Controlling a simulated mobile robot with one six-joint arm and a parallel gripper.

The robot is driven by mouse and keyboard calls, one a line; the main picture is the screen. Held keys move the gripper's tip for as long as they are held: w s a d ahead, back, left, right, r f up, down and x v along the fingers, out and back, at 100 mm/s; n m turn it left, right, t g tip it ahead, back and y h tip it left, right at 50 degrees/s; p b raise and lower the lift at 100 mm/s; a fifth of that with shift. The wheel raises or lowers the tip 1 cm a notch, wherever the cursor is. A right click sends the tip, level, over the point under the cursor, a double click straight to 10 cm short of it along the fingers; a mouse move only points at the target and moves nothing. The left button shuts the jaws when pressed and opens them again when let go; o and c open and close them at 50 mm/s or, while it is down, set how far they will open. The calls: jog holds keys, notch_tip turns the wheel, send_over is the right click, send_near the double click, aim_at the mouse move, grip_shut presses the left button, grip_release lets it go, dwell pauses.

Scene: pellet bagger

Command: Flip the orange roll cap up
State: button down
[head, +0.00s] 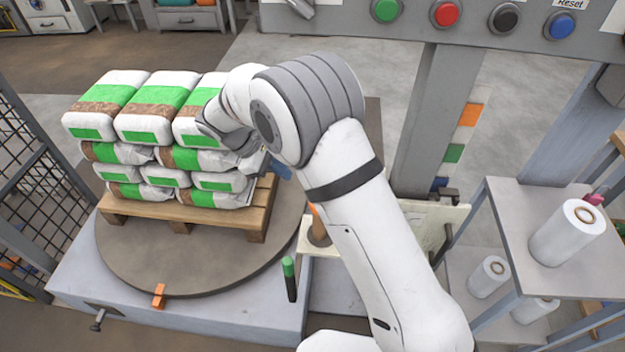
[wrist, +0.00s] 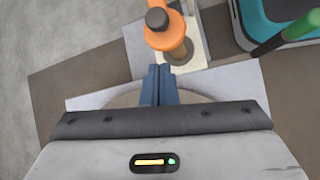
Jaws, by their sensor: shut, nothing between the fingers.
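The orange roll cap (wrist: 166,38) is at the top of the wrist view, with a dark round knob on its upper end. It stands over a pale plate (wrist: 200,50). In the head view only a slim strip of orange (head: 315,212) shows beside my arm; the rest is hidden. My gripper's blue fingers (wrist: 161,70) are pressed together and empty, their tips just short of the cap in the wrist view. Whether they touch it, I cannot tell. In the head view my gripper (head: 279,169) is mostly hidden by my wrist, near the pallet's right side.
Stacked green-and-white bags (head: 150,120) sit on a wooden pallet (head: 185,218) on a round turntable (head: 130,265). A grey post (head: 430,120) rises behind, and a shelf (head: 510,210) with white rolls stands right.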

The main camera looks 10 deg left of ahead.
jog(key=b+x, duration=0.2)
jog(key=x, duration=0.8)
jog(key=shift+d+b, duration=0.15)
jog(key=shift+b, duration=0.2)
jog(key=shift+w, duration=0.1)
